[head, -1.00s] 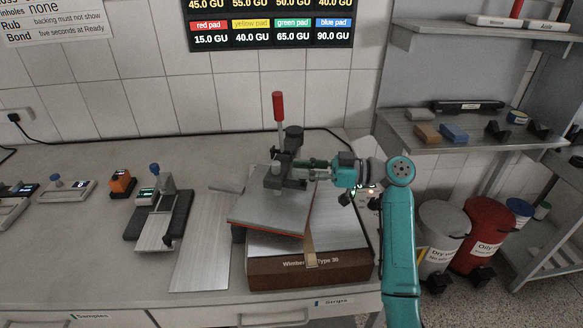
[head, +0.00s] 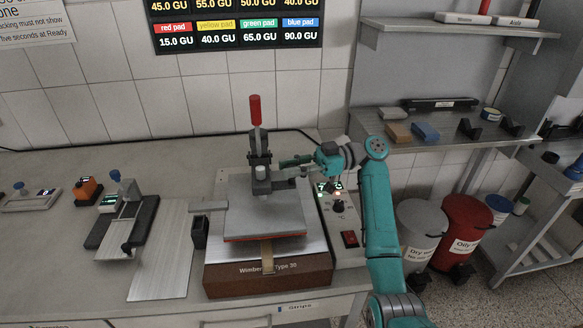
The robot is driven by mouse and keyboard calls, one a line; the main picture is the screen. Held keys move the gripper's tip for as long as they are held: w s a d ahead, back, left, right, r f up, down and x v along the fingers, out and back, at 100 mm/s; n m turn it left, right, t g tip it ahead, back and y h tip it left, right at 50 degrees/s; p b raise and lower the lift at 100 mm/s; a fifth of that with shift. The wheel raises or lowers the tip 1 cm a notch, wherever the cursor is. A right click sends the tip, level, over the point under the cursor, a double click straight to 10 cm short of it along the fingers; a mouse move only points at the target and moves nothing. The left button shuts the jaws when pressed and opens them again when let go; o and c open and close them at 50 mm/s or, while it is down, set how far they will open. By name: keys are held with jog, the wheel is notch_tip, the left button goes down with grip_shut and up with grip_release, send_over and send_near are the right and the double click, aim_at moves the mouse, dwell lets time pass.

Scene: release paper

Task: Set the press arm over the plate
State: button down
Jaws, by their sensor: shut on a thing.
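The press stands on the bench with a brown base (head: 225,281) marked "Wimberley Type 30". Its press arm (head: 260,160) is a dark post-like head with an upright red handle (head: 255,110). Below the arm hangs a flat grey upper platen (head: 265,205) with a red lower edge. The platen lies over the base plate (head: 311,258), roughly square to it, and hides most of it. My gripper (head: 287,164) reaches in from the right and is shut on the press arm just right of the handle. The exact contact is partly hidden.
A control box (head: 340,215) with a lit display and red switch adjoins the press on the right. Shelves (head: 465,140) and bins (head: 465,235) stand right.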

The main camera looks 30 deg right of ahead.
jog(key=shift+d+f, duration=0.1)
jog(key=shift+d, duration=0.05)
jog(key=c, duration=0.9)
grip_release()
jog(key=shift+d, duration=0.1)
jog(key=v, duration=1.2)
